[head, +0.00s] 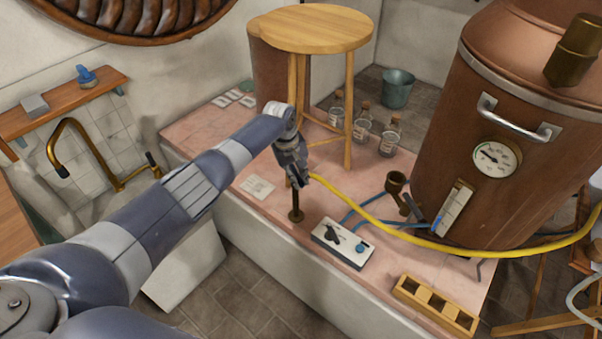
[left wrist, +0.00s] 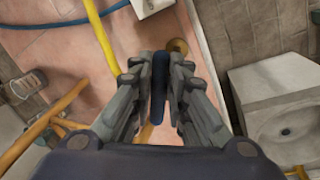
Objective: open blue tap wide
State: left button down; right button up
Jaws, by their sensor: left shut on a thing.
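My left gripper (head: 297,184) reaches over the pink tiled platform and is closed around the blue tap's lever. In the left wrist view the blue tap lever (left wrist: 158,88) is a long dark-blue bar between the two fingers of the left gripper (left wrist: 160,85). A round brass base (left wrist: 177,46) shows just beyond the fingertips. In the head view a brass stem (head: 296,209) stands on the platform under the gripper, and the blue lever is hidden by the fingers. How far the lever is turned, I cannot tell. My right gripper is not in view.
A white control box (head: 343,243) sits at the platform's front edge. A wooden stool (head: 315,30) and several bottles stand behind. A brass faucet (head: 85,150) is at left.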

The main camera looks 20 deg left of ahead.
pick_arm(q)
jog(key=shift+s+a+f+m+g+h+b, duration=0.1)
jog(key=shift+a+m+g+b, duration=0.35)
jog(key=shift+m+b, duration=1.1)
jog(key=shift+s+a+r+m+g+h+b, duration=0.15)
jog(key=shift+a+m+b, duration=0.5)
jog(key=shift+m+b, duration=0.95)
jog(key=shift+w+a+f+m+g+h+b, duration=0.25)
jog(key=shift+a+m+b, duration=0.5)
jog(key=shift+m, duration=1.4)
jog(key=shift+s+d+r, duration=0.15)
jog(key=shift+s+d, duration=0.05)
jog(key=c, duration=1.7)
grip_release()
jog(key=shift+o, duration=0.7)
